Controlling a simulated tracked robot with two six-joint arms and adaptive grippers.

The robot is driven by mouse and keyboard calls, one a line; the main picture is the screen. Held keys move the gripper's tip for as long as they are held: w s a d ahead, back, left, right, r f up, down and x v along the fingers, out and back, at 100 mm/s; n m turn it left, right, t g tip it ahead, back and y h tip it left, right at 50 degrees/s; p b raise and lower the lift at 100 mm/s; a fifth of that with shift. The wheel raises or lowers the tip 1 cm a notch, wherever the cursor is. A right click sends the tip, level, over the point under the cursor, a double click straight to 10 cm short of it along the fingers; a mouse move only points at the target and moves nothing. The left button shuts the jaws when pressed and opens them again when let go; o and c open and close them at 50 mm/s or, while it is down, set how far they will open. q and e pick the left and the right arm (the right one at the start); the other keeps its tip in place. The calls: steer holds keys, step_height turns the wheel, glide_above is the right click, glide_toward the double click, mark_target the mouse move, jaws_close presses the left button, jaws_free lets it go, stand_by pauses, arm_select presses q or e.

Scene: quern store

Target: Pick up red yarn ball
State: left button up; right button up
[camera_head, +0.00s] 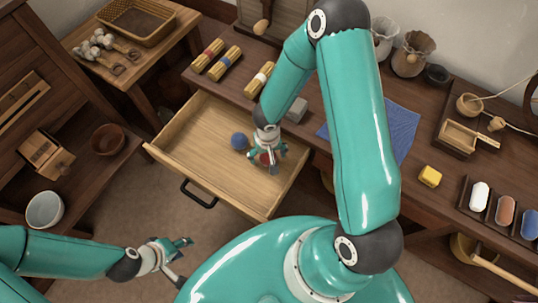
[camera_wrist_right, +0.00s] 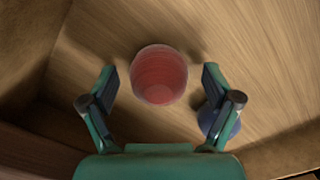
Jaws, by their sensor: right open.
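The red yarn ball (camera_wrist_right: 160,76) lies on the wooden floor of the open drawer (camera_head: 205,137). In the head view only a bit of the red ball (camera_head: 265,158) shows beneath my right gripper (camera_head: 268,160). In the right wrist view the ball sits ahead of and between the two fingers of my right gripper (camera_wrist_right: 160,84), which is open and empty. My left gripper (camera_head: 178,258) is low at the lower left, away from the drawer, with its fingers spread and nothing between them.
A blue yarn ball (camera_head: 239,141) lies in the drawer beside the red one; it also shows by the right finger in the wrist view (camera_wrist_right: 219,120). The drawer walls stand close around. A yellow block (camera_head: 430,176) and grey block (camera_head: 296,110) sit on the table.

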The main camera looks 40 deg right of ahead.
steer(key=c, duration=1.2)
steer(key=shift+r, duration=0.15)
steer(key=shift+c, duration=0.2)
